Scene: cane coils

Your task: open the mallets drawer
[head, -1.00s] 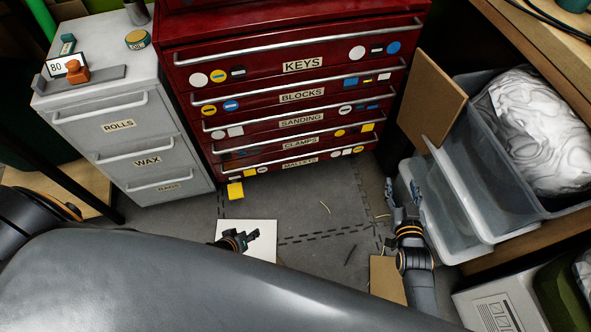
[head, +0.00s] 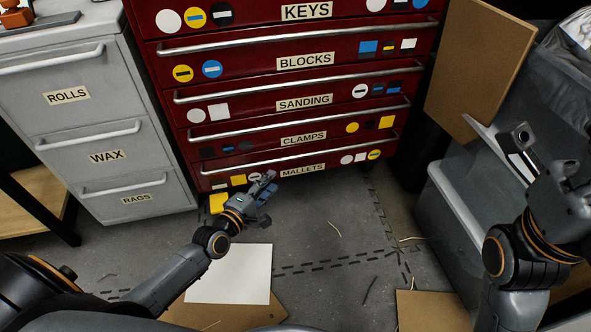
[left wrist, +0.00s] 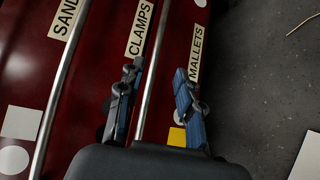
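The mallets drawer (head: 303,171) is the lowest drawer of the red cabinet and looks closed. Its silver bar handle (head: 330,148) runs across the front above the label. In the head view my left gripper (head: 265,188) is low in front of this drawer, left of the label. In the left wrist view my left gripper (left wrist: 153,100) is open, with the handle (left wrist: 152,75) between its fingers as seen from there; contact cannot be told. The MALLETS label (left wrist: 197,52) lies beyond one finger. My right gripper (head: 535,155) is at the right, away from the cabinet; its finger opening is unclear.
The clamps drawer (head: 303,140) is just above, with its own bar handle. A grey cabinet (head: 95,155) stands at the left. A brown board (head: 485,65) and clear bins (head: 455,205) are at the right. The floor before the cabinet holds a white sheet (head: 232,275) and scraps.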

